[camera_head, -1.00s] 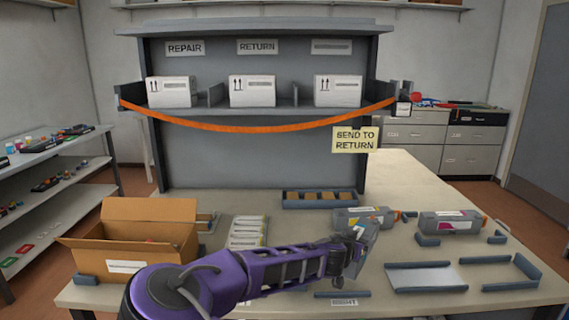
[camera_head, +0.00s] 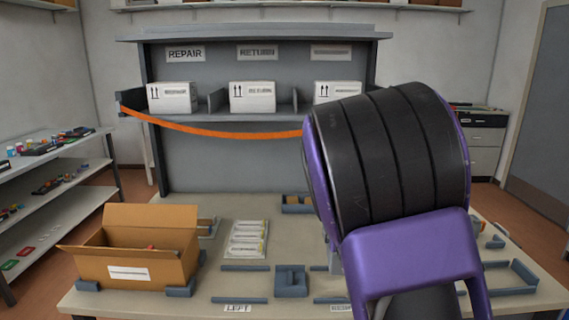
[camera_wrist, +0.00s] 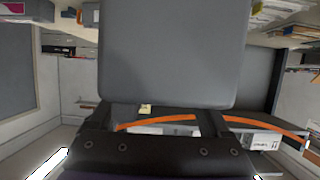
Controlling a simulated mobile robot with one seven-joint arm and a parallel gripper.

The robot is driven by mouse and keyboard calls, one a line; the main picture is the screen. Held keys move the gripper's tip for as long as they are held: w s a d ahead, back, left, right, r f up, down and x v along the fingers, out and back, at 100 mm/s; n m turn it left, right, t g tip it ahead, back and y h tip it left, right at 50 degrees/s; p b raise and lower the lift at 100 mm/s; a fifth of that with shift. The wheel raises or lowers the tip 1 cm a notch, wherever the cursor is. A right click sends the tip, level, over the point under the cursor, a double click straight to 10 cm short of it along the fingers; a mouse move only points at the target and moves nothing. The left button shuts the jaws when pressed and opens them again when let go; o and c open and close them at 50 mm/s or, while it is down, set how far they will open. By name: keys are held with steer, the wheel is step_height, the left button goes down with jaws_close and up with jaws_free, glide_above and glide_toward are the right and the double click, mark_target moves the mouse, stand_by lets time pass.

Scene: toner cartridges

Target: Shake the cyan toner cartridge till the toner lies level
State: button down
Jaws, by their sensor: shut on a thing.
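A large plain grey body, the held toner cartridge (camera_wrist: 172,52), fills the upper middle of the wrist view. My gripper (camera_wrist: 168,114) is shut on it, with a dark finger on either side of its lower edge. The cartridge's coloured label does not show, nor does the toner inside. In the head view my purple and black arm stands large at the right and hides both gripper and cartridge. The cartridge is held up off the table, with the shelf unit and the orange strap (camera_wrist: 160,122) behind it in the wrist view.
An open cardboard box (camera_head: 135,262) stands at the table's left. White packets (camera_head: 248,239) lie beside it. A small grey cradle (camera_head: 291,281) sits at the front middle. White boxes (camera_head: 252,97) stand on the shelf above the orange strap. My arm hides much of the right table.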

steer(key=shift+s+a+r, duration=0.15)
steer(key=shift+s+r, duration=0.2)
steer(key=shift+r, duration=0.45)
step_height(320, 180, up, 8)
steer(key=p, duration=0.4)
steer(key=shift+p, duration=0.35)
steer(key=shift+r, duration=0.9)
steer(key=w, duration=1.2)
steer(key=s, duration=1.2)
stand_by(2.0)
